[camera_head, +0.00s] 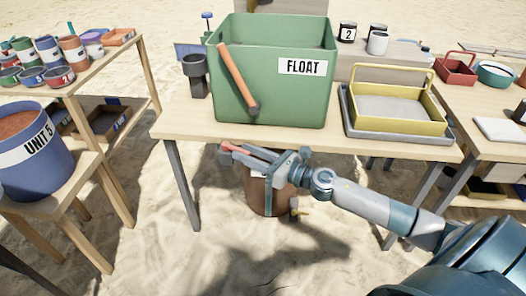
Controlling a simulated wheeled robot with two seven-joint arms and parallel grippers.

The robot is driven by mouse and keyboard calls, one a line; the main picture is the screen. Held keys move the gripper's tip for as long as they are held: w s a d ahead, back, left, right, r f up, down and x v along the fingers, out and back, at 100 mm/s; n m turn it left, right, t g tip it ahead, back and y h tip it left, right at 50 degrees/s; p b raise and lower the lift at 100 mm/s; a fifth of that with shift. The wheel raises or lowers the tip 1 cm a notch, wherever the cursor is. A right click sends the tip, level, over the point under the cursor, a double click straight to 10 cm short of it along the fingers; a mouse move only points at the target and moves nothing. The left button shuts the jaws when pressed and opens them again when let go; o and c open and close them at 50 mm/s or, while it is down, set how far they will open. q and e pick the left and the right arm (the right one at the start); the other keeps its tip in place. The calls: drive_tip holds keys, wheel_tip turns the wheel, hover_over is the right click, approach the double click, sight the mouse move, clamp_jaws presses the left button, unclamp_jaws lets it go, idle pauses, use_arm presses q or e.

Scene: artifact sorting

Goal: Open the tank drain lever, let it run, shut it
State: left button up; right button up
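The green tank (272,100) labelled FLOAT stands on the middle wooden table. Its lever (236,75) has an orange handle on the front wall, slanting from upper left down to a dark end at lower right. My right gripper (228,150) reaches in from the right, just in front of the table's front edge and below the lever, apart from it. Its fingers point left and have reddish tips; the gap between them is hard to make out. A brown bucket (268,197) under the table is partly hidden behind the gripper. My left gripper is out of view.
A yellow tray (397,122) sits right of the tank, and a dark cup-shaped holder (195,78) left of it. A blue UNIT 5 bucket (35,165) stands on the left stand. Shelves with pots are at left; another table is at right. Sand lies open in front.

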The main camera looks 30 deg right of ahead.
drive_tip(key=shift+s+d, duration=0.1)
drive_tip(key=shift+s, duration=0.05)
